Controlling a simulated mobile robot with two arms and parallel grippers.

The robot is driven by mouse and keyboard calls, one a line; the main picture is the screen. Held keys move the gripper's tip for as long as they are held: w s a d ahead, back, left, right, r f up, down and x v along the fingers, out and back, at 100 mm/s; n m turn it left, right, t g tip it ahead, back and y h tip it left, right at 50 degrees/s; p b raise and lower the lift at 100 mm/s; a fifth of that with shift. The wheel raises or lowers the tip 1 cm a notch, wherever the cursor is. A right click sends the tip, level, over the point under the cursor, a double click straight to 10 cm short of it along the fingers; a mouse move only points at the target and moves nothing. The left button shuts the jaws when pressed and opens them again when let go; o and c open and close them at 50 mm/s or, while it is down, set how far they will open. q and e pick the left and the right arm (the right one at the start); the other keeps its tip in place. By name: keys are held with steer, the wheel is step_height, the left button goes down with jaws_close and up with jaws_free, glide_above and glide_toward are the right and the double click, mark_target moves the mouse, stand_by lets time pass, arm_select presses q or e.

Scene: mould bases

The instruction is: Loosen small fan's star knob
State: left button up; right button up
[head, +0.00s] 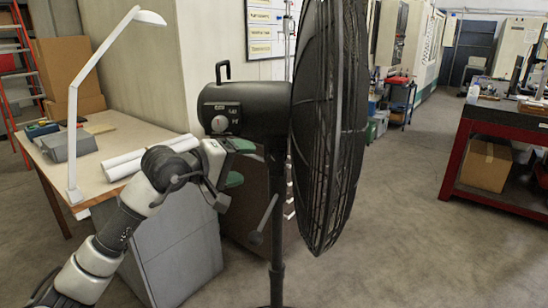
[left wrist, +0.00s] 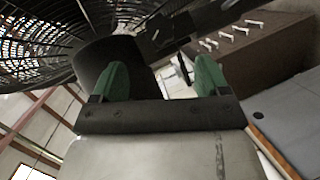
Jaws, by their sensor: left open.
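A black pedestal fan stands in the middle of the head view, with its round grille (head: 330,120) seen nearly edge-on and its motor housing (head: 262,108) to the left. A small round dial (head: 220,123) is on the housing's back. I cannot make out a clear star shape on any knob. My left gripper (head: 238,162), with green fingertips, is open just below the housing, left of the pole. In the left wrist view, the open fingers (left wrist: 163,76) point at the dark housing (left wrist: 108,55); nothing is gripped. My right gripper is out of view.
A table (head: 110,150) with a white lamp (head: 73,120) and white rolls stands behind my left arm. A grey cabinet (head: 180,250) is below it. A red workbench (head: 460,150) is at the right. The floor between is clear.

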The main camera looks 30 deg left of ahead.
mark_target(273, 164)
arm_select(q)
steer(key=p+x, duration=0.3)
steer(key=x, duration=0.5)
steer(key=shift+w+d, duration=0.2)
steer(key=shift+w, duration=0.1)
steer(key=shift+w+f, duration=0.15)
steer(key=shift+w, duration=0.15)
steer(key=shift+c, duration=0.3)
steer(key=c, duration=0.9)
steer(key=n+t+b, duration=0.1)
steer(key=b, duration=0.3)
steer(key=f+n+t+h+b, duration=0.1)
steer(key=n+t+b, duration=0.1)
steer(key=b, duration=0.3)
steer(key=n+t+b, duration=0.1)
steer(key=b, duration=0.4)
steer(key=shift+d+f+n+t+h, duration=0.1)
steer(key=shift+f+n+t+h, duration=0.2)
steer(key=shift+n+h, duration=0.1)
steer(key=shift+r+n+t+b, duration=0.2)
steer(key=shift+n+t+b, duration=0.5)
steer(key=shift+n+b, duration=0.3)
steer(key=shift+n+t+y, duration=0.3)
